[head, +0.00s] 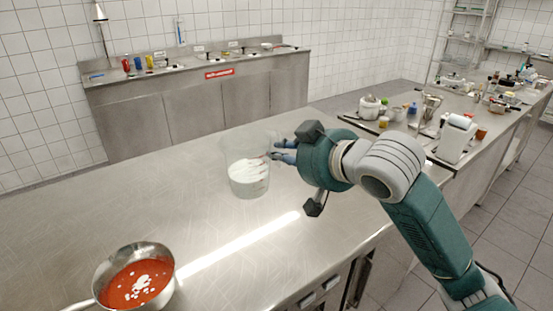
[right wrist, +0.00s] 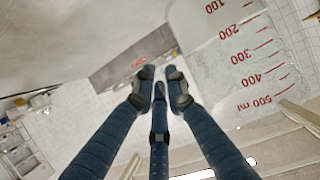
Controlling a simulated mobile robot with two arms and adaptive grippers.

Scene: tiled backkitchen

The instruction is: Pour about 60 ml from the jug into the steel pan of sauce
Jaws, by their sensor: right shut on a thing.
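The clear jug (head: 248,180) holds white liquid in its lower part and looks about upright over the steel counter; I cannot tell whether its base touches. Its red scale, 100 to 500 ml, shows in the right wrist view (right wrist: 245,60). My right gripper (head: 281,152) is at the jug's right side, shut on it; its blue fingers (right wrist: 160,85) show in the wrist view, but the exact grip is unclear. The steel pan (head: 168,259) stands at the lower left, apart from the jug, with red sauce (head: 117,290) and white patches on it. My left gripper is out of view.
The steel counter (head: 200,235) is clear between jug and pan. The pan's handle (head: 80,305) points to the lower left. A side counter at right carries a white appliance (head: 456,138) and several small items. A back counter (head: 200,105) stands by the tiled wall.

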